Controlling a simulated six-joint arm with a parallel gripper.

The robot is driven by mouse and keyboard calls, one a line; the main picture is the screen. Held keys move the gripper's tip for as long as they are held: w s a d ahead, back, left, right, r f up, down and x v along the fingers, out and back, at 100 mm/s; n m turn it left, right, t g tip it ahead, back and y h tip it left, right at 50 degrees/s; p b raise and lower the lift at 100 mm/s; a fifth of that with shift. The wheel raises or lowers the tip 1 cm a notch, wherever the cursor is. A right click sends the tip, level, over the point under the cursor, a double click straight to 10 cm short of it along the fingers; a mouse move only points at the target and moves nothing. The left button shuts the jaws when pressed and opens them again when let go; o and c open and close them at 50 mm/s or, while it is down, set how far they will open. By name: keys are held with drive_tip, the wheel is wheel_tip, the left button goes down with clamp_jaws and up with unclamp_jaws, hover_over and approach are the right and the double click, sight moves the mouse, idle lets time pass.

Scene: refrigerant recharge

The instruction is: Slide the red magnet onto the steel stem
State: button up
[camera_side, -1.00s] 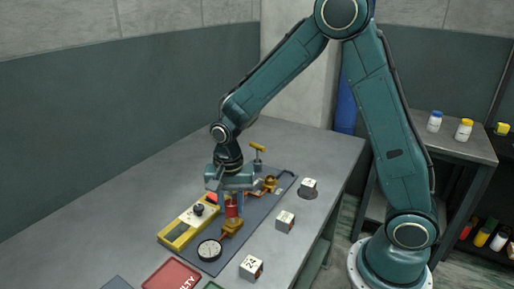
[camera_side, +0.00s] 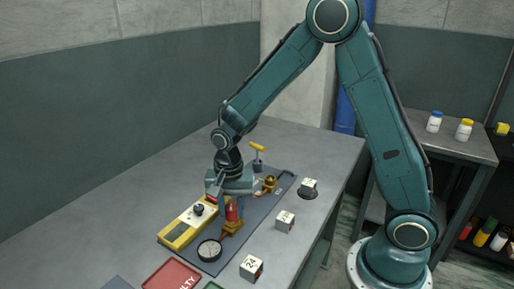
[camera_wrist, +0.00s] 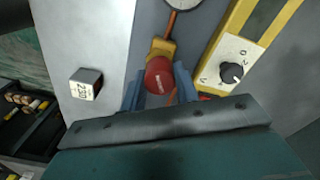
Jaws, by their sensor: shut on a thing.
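The red magnet (camera_side: 232,213) is a small red cylinder, upright just over the brass valve body (camera_side: 231,228). In the wrist view its round red top (camera_wrist: 159,77) sits between my fingers, with part of the brass body (camera_wrist: 162,47) showing beyond it. My gripper (camera_side: 232,201) points down and is shut on the magnet; the blue fingers also show in the wrist view (camera_wrist: 157,94). The steel stem is hidden, so I cannot tell how far the magnet is around it.
A yellow meter (camera_side: 176,235) with a black knob lies close left. A round gauge (camera_side: 210,250) is in front. The dark mat (camera_side: 270,206) lies under them. White cubes (camera_side: 285,221) stand to the right; a red tray (camera_side: 171,276) is at the front.

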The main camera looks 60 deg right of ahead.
drive_tip(key=shift+f, duration=0.65)
drive_tip(key=o, duration=1.3)
drive_tip(key=shift+o, duration=0.2)
drive_tip(key=shift+r, duration=3.5)
